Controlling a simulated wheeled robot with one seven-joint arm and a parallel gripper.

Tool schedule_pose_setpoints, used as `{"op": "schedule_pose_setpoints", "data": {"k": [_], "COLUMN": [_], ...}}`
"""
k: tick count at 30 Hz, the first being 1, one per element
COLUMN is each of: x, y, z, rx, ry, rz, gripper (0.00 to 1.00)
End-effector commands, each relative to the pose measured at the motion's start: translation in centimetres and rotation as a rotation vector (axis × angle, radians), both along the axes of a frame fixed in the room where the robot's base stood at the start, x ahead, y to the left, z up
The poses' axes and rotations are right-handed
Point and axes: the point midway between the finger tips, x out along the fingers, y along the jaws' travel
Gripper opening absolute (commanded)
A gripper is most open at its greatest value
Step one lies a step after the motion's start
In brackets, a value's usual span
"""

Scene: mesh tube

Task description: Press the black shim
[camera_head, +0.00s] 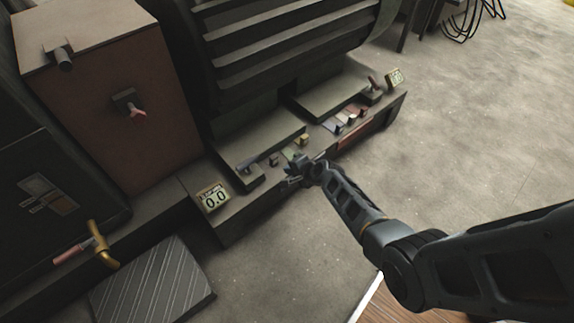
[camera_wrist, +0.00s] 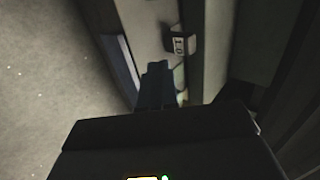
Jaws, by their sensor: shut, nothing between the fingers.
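My gripper (camera_head: 294,180) is at the front edge of the machine's long ledge, left of the ledge's middle. Its fingers (camera_wrist: 157,75) are together and empty in the wrist view. Small dark pieces (camera_head: 273,161) stand on the ledge just left of and behind my gripper. Another dark upright piece (camera_head: 338,129) stands further right, beside lighter ones. I cannot tell which dark piece is the black shim. In the wrist view a small dark block with a pale face (camera_wrist: 179,44) sits beyond the fingertips. Contact with my fingers cannot be made out.
A yellowish block (camera_head: 302,139) sits on the ledge behind my gripper. A display reading 0.0 (camera_head: 214,199) is at the ledge's left, and another (camera_head: 395,78) at its right end. A large ribbed machine body (camera_head: 290,50) rises behind. The floor (camera_head: 480,130) at right is clear.

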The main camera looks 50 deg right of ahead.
Motion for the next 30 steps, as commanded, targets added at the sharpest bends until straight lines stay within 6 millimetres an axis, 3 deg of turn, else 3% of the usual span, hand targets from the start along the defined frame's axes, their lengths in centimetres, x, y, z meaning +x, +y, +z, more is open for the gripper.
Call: {"op": "schedule_pose_setpoints", "data": {"k": [4, 12, 30], "x": [-2.1, -5.1, -5.8], "y": [0.4, 0.9, 1.0], "z": [2.3, 4.8, 5.3], "rx": [0.0, 0.0, 0.001], "ry": [0.002, 0.002, 0.002], "rz": [-0.001, -0.001, -0.001], "gripper": [0.0, 0.0, 0.0]}}
